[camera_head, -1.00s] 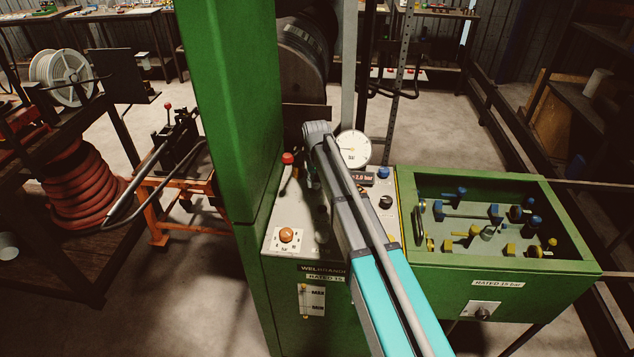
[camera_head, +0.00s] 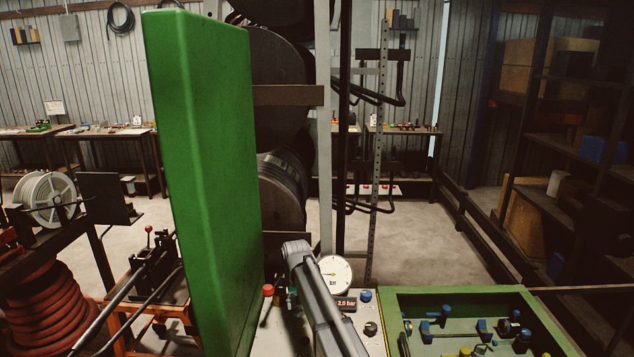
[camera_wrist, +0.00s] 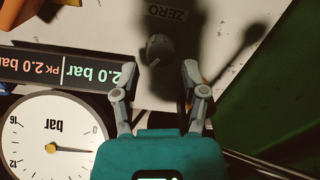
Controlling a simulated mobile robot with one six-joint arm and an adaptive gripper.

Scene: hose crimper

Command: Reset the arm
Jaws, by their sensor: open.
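My gripper (camera_wrist: 158,78) is open and empty in the wrist view. Its two fingers point at a dark knob (camera_wrist: 158,48) beside the label "ZERO" on a pale panel; I cannot tell whether they touch it. The pressure gauge (camera_wrist: 55,140) is left of my gripper there, with the display (camera_wrist: 62,68) reading 2.0 bar and PK 2.0 bar, upside down. In the head view my arm reaches over the panel beside the gauge (camera_head: 334,275) and display (camera_head: 346,303); my fingers are hidden there.
A tall green cabinet (camera_head: 205,180) stands left of my arm. A red-knobbed lever (camera_head: 267,291), a blue button (camera_head: 366,296) and a black knob (camera_head: 371,328) are close to it. A green bin (camera_head: 470,294) with fittings is at right. Shelves (camera_head: 565,150) stand beyond.

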